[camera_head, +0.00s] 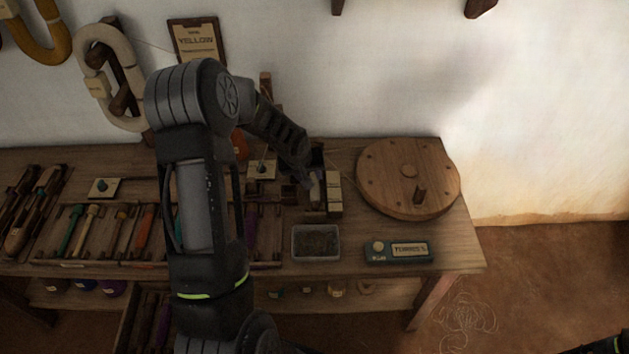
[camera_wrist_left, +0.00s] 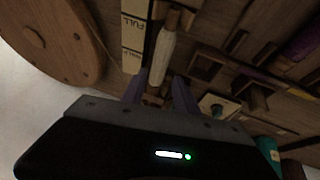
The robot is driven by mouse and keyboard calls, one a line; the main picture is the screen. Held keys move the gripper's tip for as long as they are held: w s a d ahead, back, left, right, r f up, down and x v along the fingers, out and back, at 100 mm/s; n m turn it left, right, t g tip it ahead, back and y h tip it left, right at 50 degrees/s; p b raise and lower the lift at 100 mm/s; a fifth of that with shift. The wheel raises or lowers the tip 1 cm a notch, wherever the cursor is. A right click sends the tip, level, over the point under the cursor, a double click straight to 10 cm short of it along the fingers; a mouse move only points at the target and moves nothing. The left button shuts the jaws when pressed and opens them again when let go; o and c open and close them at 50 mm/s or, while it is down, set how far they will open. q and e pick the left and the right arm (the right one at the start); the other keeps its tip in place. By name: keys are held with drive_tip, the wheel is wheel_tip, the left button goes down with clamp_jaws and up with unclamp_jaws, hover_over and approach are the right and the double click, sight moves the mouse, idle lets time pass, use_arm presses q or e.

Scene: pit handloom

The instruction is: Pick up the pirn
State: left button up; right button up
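The pirn (camera_wrist_left: 161,55), a pale, slim wound bobbin on a wooden core, lies in front of my left gripper (camera_wrist_left: 159,91) in the left wrist view. The two fingers stand apart, one on each side of the pirn's near end, with gaps visible, so the gripper is open. In the head view my left gripper (camera_head: 308,182) reaches down beside the pale pirn (camera_head: 316,190), partly covering it. Whether a finger touches the pirn cannot be told.
A block marked FULL (camera_wrist_left: 134,38) stands close beside the pirn. A round wooden disc with a peg (camera_head: 408,178) lies to the right. A small tray (camera_head: 315,242) and a labelled device (camera_head: 398,251) are at the bench front.

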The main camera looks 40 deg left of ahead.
sight(314, 180)
use_arm(q)
drive_tip(key=shift+p+x, duration=0.5)
drive_tip(key=shift+x, duration=2.15)
clamp_jaws()
